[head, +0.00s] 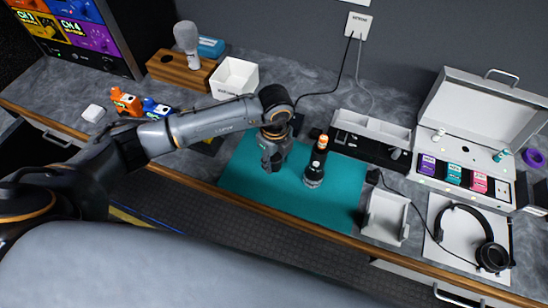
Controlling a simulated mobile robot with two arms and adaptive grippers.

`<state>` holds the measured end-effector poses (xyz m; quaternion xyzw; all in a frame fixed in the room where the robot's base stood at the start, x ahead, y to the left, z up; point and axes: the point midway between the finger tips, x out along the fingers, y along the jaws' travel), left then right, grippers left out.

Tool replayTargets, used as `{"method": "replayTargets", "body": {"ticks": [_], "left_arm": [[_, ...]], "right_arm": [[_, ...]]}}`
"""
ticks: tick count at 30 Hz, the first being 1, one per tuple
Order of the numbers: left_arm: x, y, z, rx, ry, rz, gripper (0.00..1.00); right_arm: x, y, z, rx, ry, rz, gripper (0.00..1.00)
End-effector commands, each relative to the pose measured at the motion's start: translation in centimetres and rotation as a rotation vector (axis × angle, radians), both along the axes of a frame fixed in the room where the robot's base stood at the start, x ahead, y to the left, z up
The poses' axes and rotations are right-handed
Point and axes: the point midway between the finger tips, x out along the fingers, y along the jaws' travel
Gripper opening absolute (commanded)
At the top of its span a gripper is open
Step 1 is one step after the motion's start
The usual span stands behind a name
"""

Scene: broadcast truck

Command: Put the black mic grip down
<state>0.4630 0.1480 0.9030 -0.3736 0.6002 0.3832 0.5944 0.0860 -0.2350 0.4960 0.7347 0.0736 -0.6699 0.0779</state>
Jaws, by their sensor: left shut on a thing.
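My left gripper (272,160) is over the left part of the teal mat (245,180), pointing down. It is shut on the black mic grip, which is mostly hidden by the dark fingers. I cannot tell whether the grip touches the mat. My right gripper is not in view.
A white bin (234,78) and a wooden block with a grey microphone (187,43) stand behind left. A white tray (386,217), headphones (490,254) and an open case (480,108) are at the right. The mat's right part is clear.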

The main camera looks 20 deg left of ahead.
Motion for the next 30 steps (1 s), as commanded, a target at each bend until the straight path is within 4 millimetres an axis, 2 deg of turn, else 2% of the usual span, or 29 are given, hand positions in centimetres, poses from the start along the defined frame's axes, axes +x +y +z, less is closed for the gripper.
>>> {"method": "replayTargets", "body": {"ticks": [9, 10, 13, 23, 26, 28, 30], "left_arm": [[0.0, 0.0, -0.9, 0.000, 0.000, 0.001, 0.00], [0.0, 0.0, -0.9, 0.000, 0.000, 0.001, 0.38], [0.0, 0.0, -0.8, 0.000, 0.000, 0.000, 0.58], [0.0, 0.0, -0.6, 0.000, 0.000, 0.001, 0.59], [0.0, 0.0, 0.3, 0.000, -0.001, 0.000, 0.59], [0.1, 0.0, 0.8, -0.002, -0.005, 0.000, 0.59], [0.2, 0.0, 2.1, -0.002, -0.007, -0.001, 0.59]], "right_arm": [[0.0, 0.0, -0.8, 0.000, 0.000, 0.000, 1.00], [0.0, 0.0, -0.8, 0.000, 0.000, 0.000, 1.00], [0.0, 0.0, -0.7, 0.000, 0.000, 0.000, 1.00], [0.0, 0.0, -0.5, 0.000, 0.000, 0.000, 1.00], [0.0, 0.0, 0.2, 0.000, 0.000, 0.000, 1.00], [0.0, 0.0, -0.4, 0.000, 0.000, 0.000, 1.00], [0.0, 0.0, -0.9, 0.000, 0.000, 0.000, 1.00]]}}
